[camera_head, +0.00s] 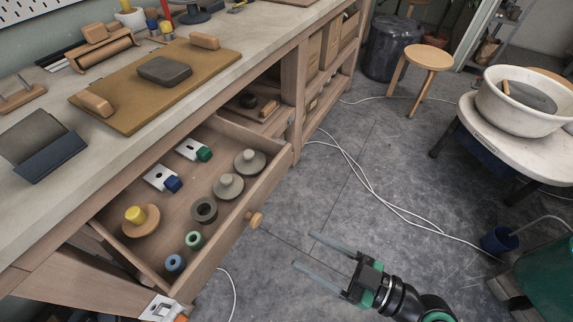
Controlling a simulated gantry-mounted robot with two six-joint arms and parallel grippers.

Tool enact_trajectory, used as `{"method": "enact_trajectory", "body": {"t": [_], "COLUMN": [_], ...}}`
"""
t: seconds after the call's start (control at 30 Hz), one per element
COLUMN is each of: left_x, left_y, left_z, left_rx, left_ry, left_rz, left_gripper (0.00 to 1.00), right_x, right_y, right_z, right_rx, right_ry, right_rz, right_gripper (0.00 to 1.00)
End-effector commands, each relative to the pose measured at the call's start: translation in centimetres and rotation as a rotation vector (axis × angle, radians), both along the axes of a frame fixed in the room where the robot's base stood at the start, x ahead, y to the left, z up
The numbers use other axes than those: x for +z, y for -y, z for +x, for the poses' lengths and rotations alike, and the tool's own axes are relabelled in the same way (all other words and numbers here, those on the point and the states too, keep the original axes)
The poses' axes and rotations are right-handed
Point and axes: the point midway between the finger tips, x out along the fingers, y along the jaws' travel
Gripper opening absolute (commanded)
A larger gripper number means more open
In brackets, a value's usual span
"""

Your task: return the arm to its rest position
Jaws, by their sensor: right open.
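My right gripper (304,250) is in the lower middle, over the grey floor. Its two long fingers are spread apart with nothing between them and point left. The fingertips are to the right of the open drawer (252,196) and its round wooden knob (255,219), apart from both in the picture. My right arm comes in from the bottom right. My left gripper is not in view.
The open drawer holds knobbed grey discs (249,162), rings (204,210) and a yellow-knobbed wooden disc (141,220). The workbench (225,68) is at left. White cables cross the otherwise clear middle floor.

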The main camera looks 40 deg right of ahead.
Motion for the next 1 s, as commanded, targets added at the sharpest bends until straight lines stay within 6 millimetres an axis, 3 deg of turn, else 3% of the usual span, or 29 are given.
{"method": "enact_trajectory", "body": {"t": [0.23,0.37,0.53,0.67,0.83,1.0], "left_x": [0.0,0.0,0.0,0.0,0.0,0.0], "left_y": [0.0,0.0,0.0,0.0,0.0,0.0], "left_z": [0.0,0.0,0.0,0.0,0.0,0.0], "left_rx": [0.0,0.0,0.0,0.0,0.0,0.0], "left_ry": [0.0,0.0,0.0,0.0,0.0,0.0], "left_rz": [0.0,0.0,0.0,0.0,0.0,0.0], "left_gripper": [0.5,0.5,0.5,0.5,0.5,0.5], "right_x": [0.3,4.3,14.6,23.4,33.2,41.3], "right_y": [-0.6,-1.9,-4.5,-5.8,-5.8,-3.8], "right_z": [0.1,2.2,6.4,8.4,8.5,7.1], "right_rx": [0.021,0.085,0.133,0.076,-0.036,-0.175], "right_ry": [0.009,0.134,0.423,0.605,0.763,0.866], "right_rz": [-0.004,-0.051,-0.218,-0.28,-0.245,-0.119], "right_gripper": [0.71,0.71,0.71,0.71,0.71,0.71]}}
